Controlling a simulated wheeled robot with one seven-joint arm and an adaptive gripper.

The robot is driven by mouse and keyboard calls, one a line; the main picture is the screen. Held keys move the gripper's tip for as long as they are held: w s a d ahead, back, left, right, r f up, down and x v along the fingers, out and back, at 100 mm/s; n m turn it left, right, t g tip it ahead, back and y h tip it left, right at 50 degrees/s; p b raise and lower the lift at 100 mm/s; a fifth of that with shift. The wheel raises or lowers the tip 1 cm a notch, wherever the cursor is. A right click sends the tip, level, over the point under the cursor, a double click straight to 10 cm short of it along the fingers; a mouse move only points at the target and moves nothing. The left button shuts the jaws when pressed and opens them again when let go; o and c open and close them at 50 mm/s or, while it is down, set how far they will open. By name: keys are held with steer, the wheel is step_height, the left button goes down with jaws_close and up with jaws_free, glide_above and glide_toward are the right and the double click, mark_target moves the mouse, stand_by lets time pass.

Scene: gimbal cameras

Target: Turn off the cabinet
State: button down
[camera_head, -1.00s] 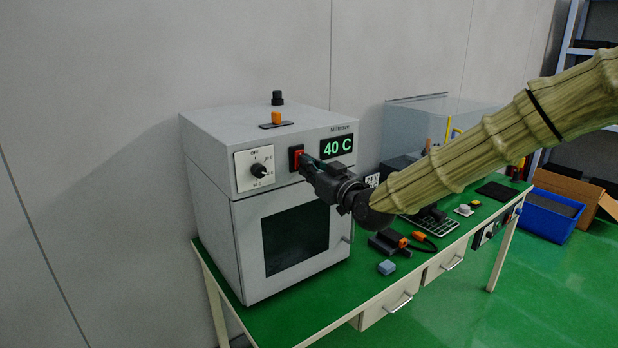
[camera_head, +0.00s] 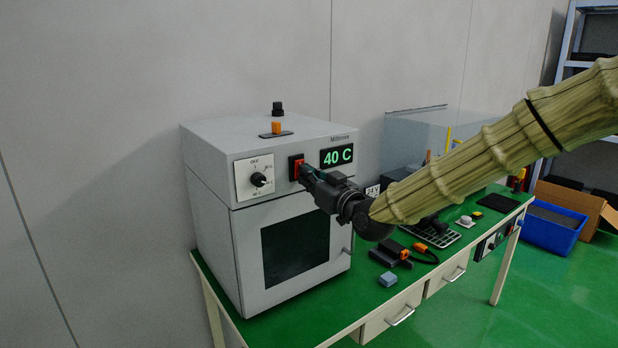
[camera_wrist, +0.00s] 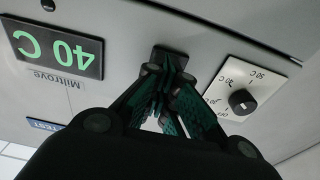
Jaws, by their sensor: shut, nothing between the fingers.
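The cabinet (camera_head: 215,210) is a light grey box with a dark door window, standing at the left end of the green table. Its display (camera_head: 336,156) is lit green and reads 40 C; it also shows upside down in the wrist view (camera_wrist: 57,48). A red switch (camera_head: 295,166) in a dark frame sits between the display and the black dial (camera_head: 258,180). The dial also shows in the wrist view (camera_wrist: 242,101). My gripper (camera_head: 304,172) is shut and empty, its tips at the switch. In the wrist view the fingertips (camera_wrist: 163,75) cover most of the switch, so contact and switch position cannot be told.
An orange-and-black item (camera_head: 276,129) and a black knob lie on top of the cabinet. A blue block (camera_head: 387,279), a dark tool with an orange part and a wire rack are on the table. A blue bin (camera_head: 551,228) stands on the floor at right.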

steer(key=b+v, duration=0.3)
steer(key=v, duration=1.1)
steer(key=s+d+f+m+g+h, duration=0.1)
steer(key=s+f+m+g+h, duration=0.15)
steer(key=f, duration=1.05)
steer(key=s+d+f+m+g+h, duration=0.15)
steer(key=s+f, duration=0.25)
steer(key=f, duration=0.9)
steer(key=s+d+f+m+g+h, duration=0.1)
steer(key=s+d+f+g+h, duration=0.15)
steer(key=f, duration=1.15)
steer(key=s+d+f+m+g+h, duration=0.1)
steer(key=s+d+f+g, duration=0.1)
steer(key=s+f, duration=0.6)
steer(key=s+d+f+m+g+h, duration=0.1)
steer(key=s+d+f+g, duration=0.15)
steer(key=s+f, duration=0.55)
steer(key=s+d+f+g+h, duration=0.1)
steer(key=s+d+f+g, duration=0.1)
steer(key=s, duration=0.7)
steer(key=s+d+f+g+h, duration=0.1)
steer(key=s+d+f+g, duration=0.1)
steer(key=s+f, duration=0.4)
steer(key=s+d, duration=0.1)
steer(key=s, duration=0.2)
steer(key=shift+d+m+h, duration=0.35)
steer(key=shift+d+m, duration=0.05)
steer(key=shift+r, duration=0.1)
